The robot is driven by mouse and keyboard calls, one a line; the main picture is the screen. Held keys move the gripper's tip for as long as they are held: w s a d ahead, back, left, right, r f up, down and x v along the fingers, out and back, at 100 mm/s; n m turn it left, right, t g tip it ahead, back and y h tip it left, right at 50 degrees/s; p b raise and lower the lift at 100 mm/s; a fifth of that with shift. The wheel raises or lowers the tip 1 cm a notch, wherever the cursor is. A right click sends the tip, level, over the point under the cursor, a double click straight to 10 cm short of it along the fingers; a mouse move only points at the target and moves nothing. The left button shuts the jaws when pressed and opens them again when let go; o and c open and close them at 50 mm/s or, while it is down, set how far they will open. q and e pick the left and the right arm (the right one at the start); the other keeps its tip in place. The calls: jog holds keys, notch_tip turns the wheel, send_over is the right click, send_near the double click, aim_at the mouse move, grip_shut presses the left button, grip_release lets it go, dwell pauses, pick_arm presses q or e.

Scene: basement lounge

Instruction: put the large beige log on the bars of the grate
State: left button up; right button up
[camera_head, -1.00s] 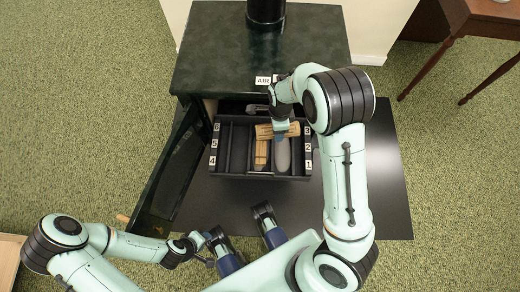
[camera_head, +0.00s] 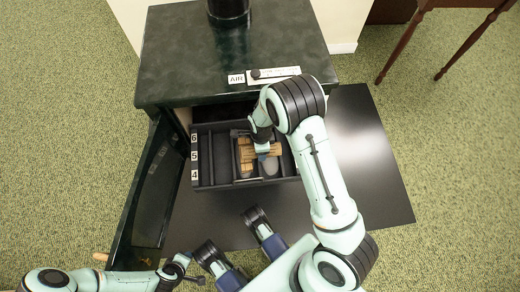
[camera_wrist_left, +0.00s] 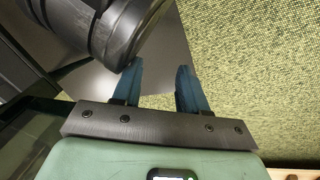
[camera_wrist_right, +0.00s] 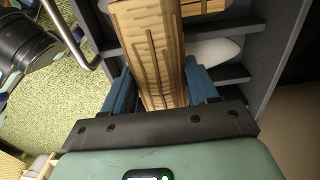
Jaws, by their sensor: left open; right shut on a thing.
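The large beige log (camera_wrist_right: 150,45) is held between the blue fingers of my right gripper (camera_wrist_right: 163,88), with dark grain lines along it. In the head view my right gripper (camera_head: 268,150) is over the dark numbered box (camera_head: 205,180) in front of the stove, partly hiding what is inside. Dark bars (camera_wrist_right: 222,74) lie beneath the log in the right wrist view; I cannot tell whether the log touches them. Another beige wood piece (camera_wrist_right: 205,6) lies past the log. My left gripper (camera_wrist_left: 157,88) is open and empty, low at the left.
The dark green stove (camera_head: 235,45) stands behind the box. Its open door (camera_head: 150,195) is on the left. A pale grey rounded piece (camera_wrist_right: 215,52) lies in the box. A black floor plate (camera_head: 365,160) surrounds the front. Green carpet is clear at right, before a wooden table (camera_head: 405,40).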

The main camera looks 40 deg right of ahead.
pick_arm(q)
jog(key=shift+s+a+f+g+b, duration=0.2)
jog(key=shift+s+f+g+b, duration=0.45)
jog(key=shift+s+f, duration=0.7)
pick_arm(e)
jog(key=shift+f, duration=1.95)
pick_arm(q)
jog(key=shift+s+r, duration=0.15)
pick_arm(e)
jog(key=shift+f, duration=0.2)
jog(key=o, duration=1.2)
pick_arm(q)
jog(key=shift+s, duration=0.1)
